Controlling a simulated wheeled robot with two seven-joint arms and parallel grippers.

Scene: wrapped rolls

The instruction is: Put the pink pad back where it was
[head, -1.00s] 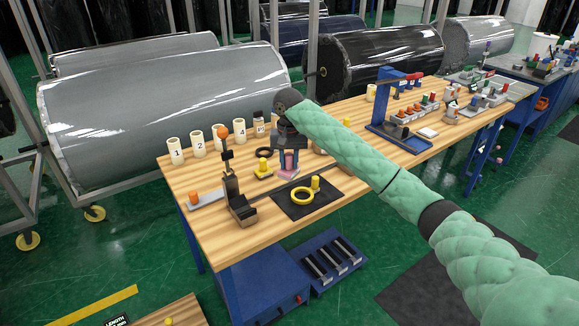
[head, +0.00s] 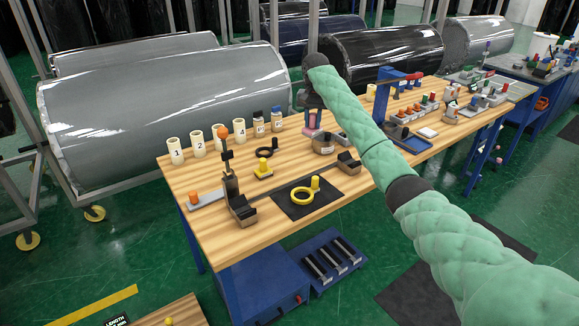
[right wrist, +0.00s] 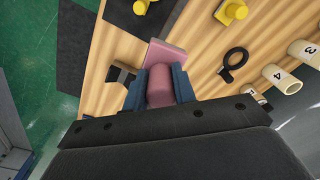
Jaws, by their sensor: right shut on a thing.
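The pink pad (head: 312,121) is held in my right gripper (head: 313,108), towards the back of the wooden workbench (head: 270,215). In the head view it shows just above and left of a round metal tin (head: 323,144); I cannot tell its exact height over the bench. In the right wrist view, the blue fingers of the gripper (right wrist: 160,88) are shut on the pad's rounded pink upper part. Its flat, square pink end (right wrist: 170,53) sticks out beyond the fingertips. My left gripper is not in view.
A black mat (head: 285,210) bears a yellow ring (head: 302,196). Numbered cream cylinders (head: 199,145), small jars (head: 277,120) and a black ring (head: 265,153) stand left of the gripper. A blue press stand (head: 383,100) is to the right.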

